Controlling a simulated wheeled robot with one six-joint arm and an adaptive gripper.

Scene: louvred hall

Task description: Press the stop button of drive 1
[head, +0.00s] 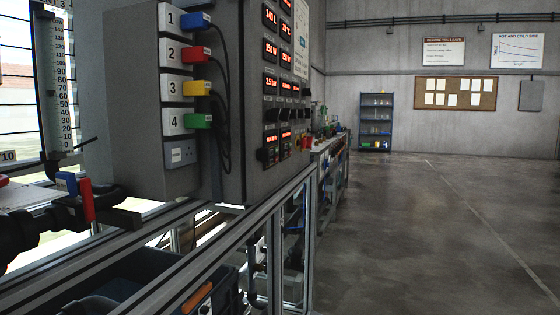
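A grey control cabinet (232,60) stands at the left centre, its front turned steeply away to the right. Its front carries several red digital displays (270,48). Below them sit small dark units with red readouts (270,138), which may be the drives; their labels and buttons are too small to read. A red knob or button (305,143) sticks out at the cabinet's lower right; I cannot tell what it belongs to. I cannot single out drive 1 or its stop button. My gripper is not in view.
Plates numbered 1 to 4 (173,52) hold coloured plugs with black cables. A metal frame (180,262) runs below, with a dark bin (125,285). Black pipework with a red handle (87,200) is at left. Open concrete floor (410,230) lies right; a blue shelf (376,120) stands far back.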

